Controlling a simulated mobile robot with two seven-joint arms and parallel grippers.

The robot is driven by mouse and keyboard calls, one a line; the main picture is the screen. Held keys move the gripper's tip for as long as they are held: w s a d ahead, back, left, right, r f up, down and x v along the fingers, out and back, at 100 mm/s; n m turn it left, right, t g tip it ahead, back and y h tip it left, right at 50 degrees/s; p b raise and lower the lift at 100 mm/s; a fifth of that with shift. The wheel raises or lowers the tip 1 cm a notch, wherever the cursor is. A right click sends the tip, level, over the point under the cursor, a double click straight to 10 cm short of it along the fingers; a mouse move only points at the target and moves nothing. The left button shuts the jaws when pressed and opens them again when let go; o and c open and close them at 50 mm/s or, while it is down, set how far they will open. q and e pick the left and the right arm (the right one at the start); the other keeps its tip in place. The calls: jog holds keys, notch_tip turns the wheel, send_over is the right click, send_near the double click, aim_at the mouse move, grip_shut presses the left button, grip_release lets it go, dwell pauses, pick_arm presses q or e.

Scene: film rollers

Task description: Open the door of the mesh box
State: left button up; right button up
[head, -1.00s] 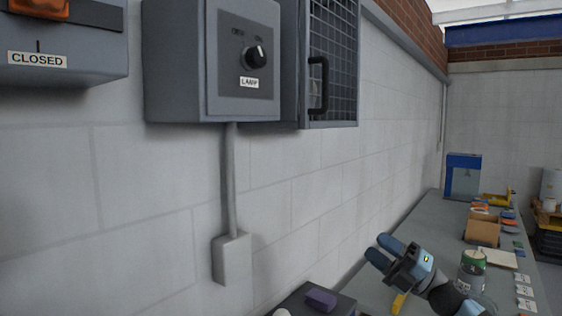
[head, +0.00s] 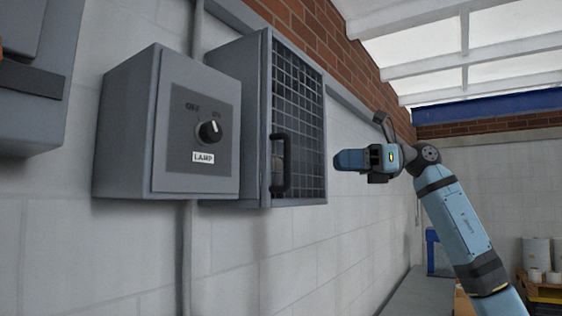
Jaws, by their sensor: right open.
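The mesh box (head: 268,62) is a grey cabinet on the wall, in the middle of the head view. Its door (head: 309,122) has a dark wire mesh and looks shut. A black upright bar handle (head: 286,165) sits on the door's left side. My right gripper (head: 350,160) is to the right of the box at about the handle's height, apart from it and pointing left. It is open and I see nothing in it. Its fingers overlap in this view. My left gripper is out of view.
A grey lamp switch box (head: 170,125) with a black knob (head: 210,131) stands out from the wall just left of the mesh box. Another grey box (head: 30,80) is at the far left. A bench (head: 420,292) runs along the wall below.

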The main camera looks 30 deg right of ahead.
aim_at(287, 181)
jog(key=p+x, duration=0.2)
jog(key=x, duration=1)
jog(key=shift+p, duration=0.3)
grip_shut()
